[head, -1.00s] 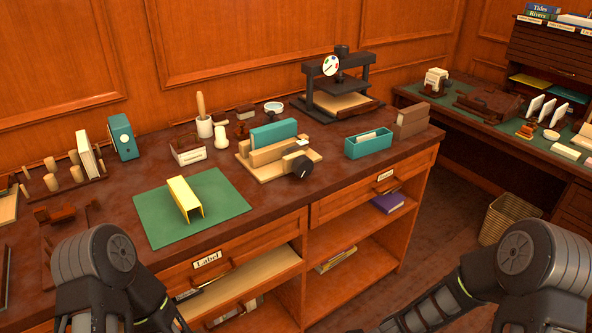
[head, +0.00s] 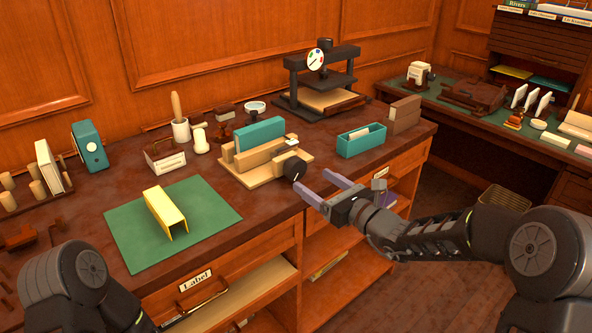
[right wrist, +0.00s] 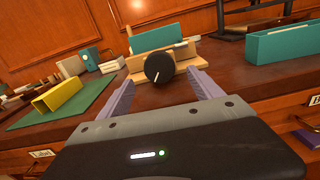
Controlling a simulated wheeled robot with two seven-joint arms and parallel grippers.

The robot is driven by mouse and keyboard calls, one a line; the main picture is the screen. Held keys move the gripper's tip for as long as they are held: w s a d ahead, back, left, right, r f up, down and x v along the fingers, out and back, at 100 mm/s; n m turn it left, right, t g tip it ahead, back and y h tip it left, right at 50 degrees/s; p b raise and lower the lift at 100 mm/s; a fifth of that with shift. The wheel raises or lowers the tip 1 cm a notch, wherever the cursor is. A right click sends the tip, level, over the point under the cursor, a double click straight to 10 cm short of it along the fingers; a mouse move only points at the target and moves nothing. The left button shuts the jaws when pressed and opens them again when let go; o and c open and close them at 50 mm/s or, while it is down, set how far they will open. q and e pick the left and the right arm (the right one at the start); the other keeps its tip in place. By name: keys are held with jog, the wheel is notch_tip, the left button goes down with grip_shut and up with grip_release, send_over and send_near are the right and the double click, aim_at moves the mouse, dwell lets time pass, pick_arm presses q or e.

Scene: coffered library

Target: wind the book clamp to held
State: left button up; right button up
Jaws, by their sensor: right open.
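The book clamp (head: 262,171) is a pale wooden frame on the brown desk, with a teal book (head: 260,133) standing between its wooden jaws. Its black round knob (head: 294,168) faces the front right; in the right wrist view the knob (right wrist: 159,69) carries a pale pointer line. My right gripper (head: 318,187) is open and empty, just in front and to the right of the knob. In the right wrist view its two purple fingers (right wrist: 163,88) stand either side of the knob's line, apart from it. My left gripper is not visible; only my left arm shows at lower left.
A teal box (head: 361,143) stands right of the clamp, and a black press (head: 318,85) stands behind it. A green mat (head: 172,222) with a yellow channel-shaped piece (head: 165,211) lies to the left. The desk's front edge runs under my right gripper.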

aim_at(299, 171)
jog(key=x, duration=0.7)
jog(key=shift+w+a, duration=0.2)
jog(key=shift+w, duration=0.05)
jog(key=c, duration=1.4)
